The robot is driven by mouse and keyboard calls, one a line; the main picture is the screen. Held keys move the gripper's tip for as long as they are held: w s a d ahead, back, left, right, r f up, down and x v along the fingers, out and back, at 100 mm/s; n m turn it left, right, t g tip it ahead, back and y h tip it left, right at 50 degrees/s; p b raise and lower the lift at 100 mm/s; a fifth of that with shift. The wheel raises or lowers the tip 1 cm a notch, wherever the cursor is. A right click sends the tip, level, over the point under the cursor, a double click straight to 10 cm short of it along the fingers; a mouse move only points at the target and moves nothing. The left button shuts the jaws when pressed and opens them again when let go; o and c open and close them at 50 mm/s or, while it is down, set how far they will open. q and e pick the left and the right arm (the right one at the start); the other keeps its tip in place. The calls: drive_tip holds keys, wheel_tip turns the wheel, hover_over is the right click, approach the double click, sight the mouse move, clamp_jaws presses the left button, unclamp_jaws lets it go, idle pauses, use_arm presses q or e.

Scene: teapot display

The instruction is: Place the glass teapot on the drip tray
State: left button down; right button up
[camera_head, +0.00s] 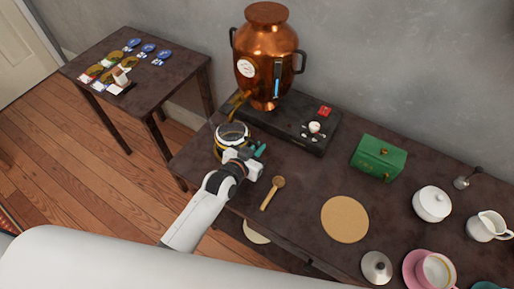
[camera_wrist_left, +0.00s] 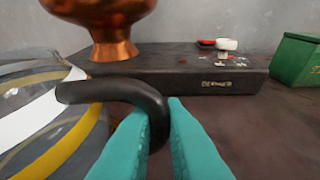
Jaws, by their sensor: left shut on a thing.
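The glass teapot (camera_head: 231,131) has white and yellow bands and stands near the table's left end, in front of the copper urn's spout. In the left wrist view the teapot (camera_wrist_left: 40,110) fills the left side, with its black handle (camera_wrist_left: 125,92) reaching right. My left gripper (camera_head: 257,151) is shut on that handle; its teal fingers (camera_wrist_left: 158,115) are on either side of it. A dark flat base (camera_head: 300,140) under the urn may be the drip tray. The teapot is at its near left corner. Whether its bottom touches the table is hidden. My right gripper is out of view.
The copper urn (camera_head: 268,55) stands behind the teapot, its spout close above it. A wooden spoon (camera_head: 272,193), a round cork mat (camera_head: 345,219), a green box (camera_head: 378,157) and white crockery (camera_head: 432,203) lie to the right. A side table (camera_head: 170,75) stands far left.

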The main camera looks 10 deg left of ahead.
use_arm(q)
drive_tip(key=shift+f, duration=0.1)
drive_tip(key=c, duration=1.5)
unclamp_jaws()
drive_tip(key=shift+r, duration=0.2)
drive_tip(key=v, duration=1.2)
drive_tip(key=shift+s+f, duration=0.1)
